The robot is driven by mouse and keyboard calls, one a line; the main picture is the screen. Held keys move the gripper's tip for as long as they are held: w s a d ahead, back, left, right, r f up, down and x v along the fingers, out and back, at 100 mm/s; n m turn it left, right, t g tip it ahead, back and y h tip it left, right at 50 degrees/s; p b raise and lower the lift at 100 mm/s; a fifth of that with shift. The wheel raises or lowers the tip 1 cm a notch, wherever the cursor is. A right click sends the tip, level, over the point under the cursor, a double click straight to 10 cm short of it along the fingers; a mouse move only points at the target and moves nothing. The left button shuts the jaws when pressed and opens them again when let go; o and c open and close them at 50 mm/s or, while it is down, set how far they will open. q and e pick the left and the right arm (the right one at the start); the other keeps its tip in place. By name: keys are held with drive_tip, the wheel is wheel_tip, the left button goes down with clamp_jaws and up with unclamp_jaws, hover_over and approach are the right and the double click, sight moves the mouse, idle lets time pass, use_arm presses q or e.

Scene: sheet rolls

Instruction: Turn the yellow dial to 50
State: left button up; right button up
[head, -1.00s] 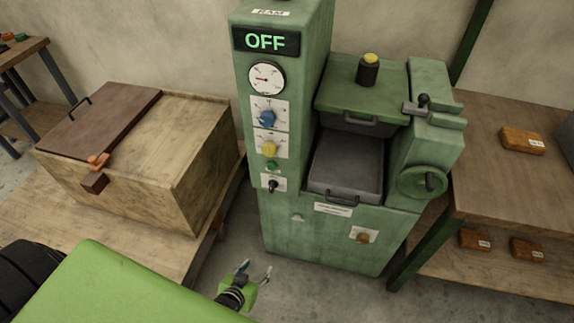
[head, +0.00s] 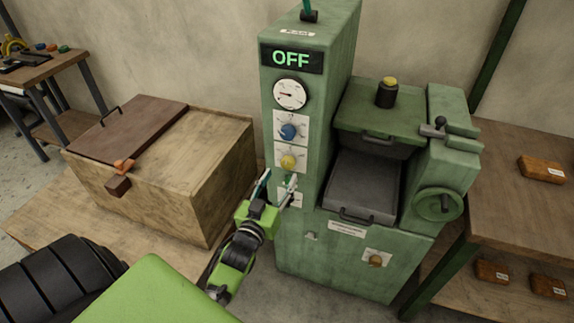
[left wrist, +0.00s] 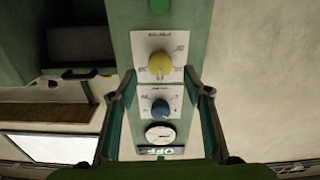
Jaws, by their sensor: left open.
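The yellow dial (head: 288,162) sits on a white scale plate on the front of the green machine's column, below the blue dial (head: 289,131). In the left wrist view the yellow dial (left wrist: 161,65) shows upside down, with its scale plate (left wrist: 147,43) around it; the figures are too small to read. My left gripper (head: 277,181) is open and empty, just below and in front of the yellow dial, apart from it. Its two fingers also show in the left wrist view (left wrist: 160,85). My right gripper is not in view.
The machine's display (head: 291,58) reads OFF above a round gauge (head: 291,94). A wooden box (head: 200,165) with a brown lid stands left of the machine. A handwheel (head: 438,205) is on its right, beside a wooden table (head: 510,200).

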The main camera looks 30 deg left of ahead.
sight(286, 166)
use_arm(q)
drive_tip(key=x, duration=0.6)
drive_tip(key=shift+w, duration=0.15)
drive_tip(key=shift+c, duration=0.3)
drive_tip(key=c, duration=1)
